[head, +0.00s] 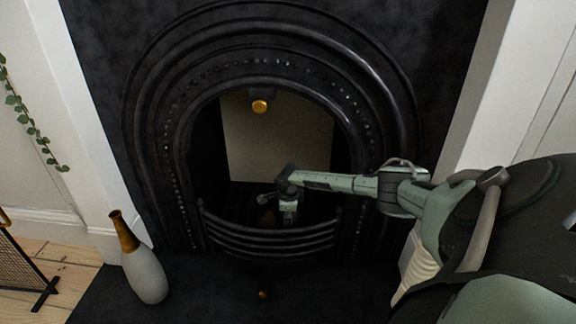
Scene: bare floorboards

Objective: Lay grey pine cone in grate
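The grate (270,240) is a black curved-bar basket at the front of the arched fireplace opening. My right arm reaches in from the right, and its gripper (288,212) points down over the grate behind the front bars. Its fingers are small and dark, so I cannot tell whether they are open or shut. A small brownish lump (267,218) shows beside the gripper inside the grate; it may be a pine cone, but it is too dark to be sure. I cannot make out a clearly grey pine cone. My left gripper is out of view.
A grey vase with a brown neck (149,276) stands left on the dark hearth. A mesh screen (22,268) stands at far left. A pale panel (280,145) with a brass knob (260,106) backs the opening. The hearth front is mostly clear.

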